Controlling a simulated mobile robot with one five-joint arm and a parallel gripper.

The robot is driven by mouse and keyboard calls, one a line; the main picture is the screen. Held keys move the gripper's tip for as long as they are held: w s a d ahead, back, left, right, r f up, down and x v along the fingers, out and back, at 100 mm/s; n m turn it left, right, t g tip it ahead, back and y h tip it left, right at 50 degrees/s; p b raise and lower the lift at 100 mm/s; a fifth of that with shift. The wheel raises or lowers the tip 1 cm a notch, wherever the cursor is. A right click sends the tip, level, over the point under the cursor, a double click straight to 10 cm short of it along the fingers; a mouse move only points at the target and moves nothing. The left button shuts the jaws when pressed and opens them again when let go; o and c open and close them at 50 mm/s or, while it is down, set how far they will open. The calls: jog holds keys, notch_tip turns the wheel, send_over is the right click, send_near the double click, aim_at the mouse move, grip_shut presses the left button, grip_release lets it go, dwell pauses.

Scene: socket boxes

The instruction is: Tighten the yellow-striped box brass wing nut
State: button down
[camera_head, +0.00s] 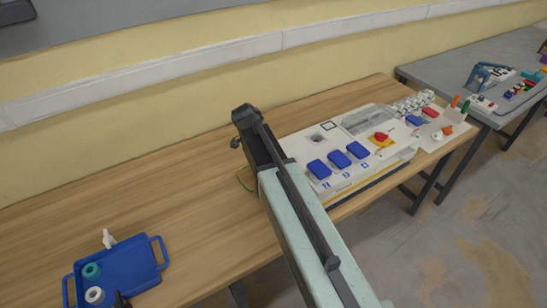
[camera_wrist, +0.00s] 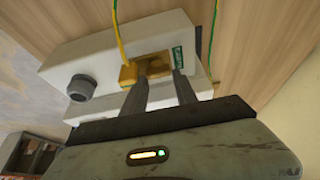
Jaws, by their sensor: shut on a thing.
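The white box (camera_wrist: 110,55) fills the upper left of the wrist view, with a brass plate (camera_wrist: 129,74) on the face towards me. A green label (camera_wrist: 177,57) sits beside the plate. The two dark fingers of my gripper (camera_wrist: 162,74) reach up to the plate and close on the brass wing nut there; its outline is mostly hidden between the fingertips. In the head view a white box with a yellow stripe (camera_head: 372,177) stands on the wooden table; my arm hides its left end and my fingers.
Yellow-green wires (camera_wrist: 122,35) run past the box. A grey round knob (camera_wrist: 81,87) sticks out of it. A blue tray (camera_head: 128,266) with ring-shaped parts lies at the table's front left. Bare wood (camera_head: 70,220) lies left of my arm. A grey table (camera_head: 440,72) stands behind right.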

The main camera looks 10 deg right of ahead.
jog(key=shift+s+a+f, duration=0.1)
jog(key=shift+s+a, duration=0.05)
jog(key=shift+a, duration=0.3)
jog(key=c, duration=1)
grip_release()
jog(key=shift+o, duration=0.2)
jog(key=shift+w+r+p, duration=0.2)
jog(key=shift+r+p, duration=0.35)
jog(key=shift+p, duration=0.2)
jog(key=p+v, duration=0.5)
jog(key=v, duration=0.1)
jog(key=shift+a+r+p, duration=0.2)
jog(key=shift+r+p, duration=0.2)
jog(key=shift+s, duration=0.1)
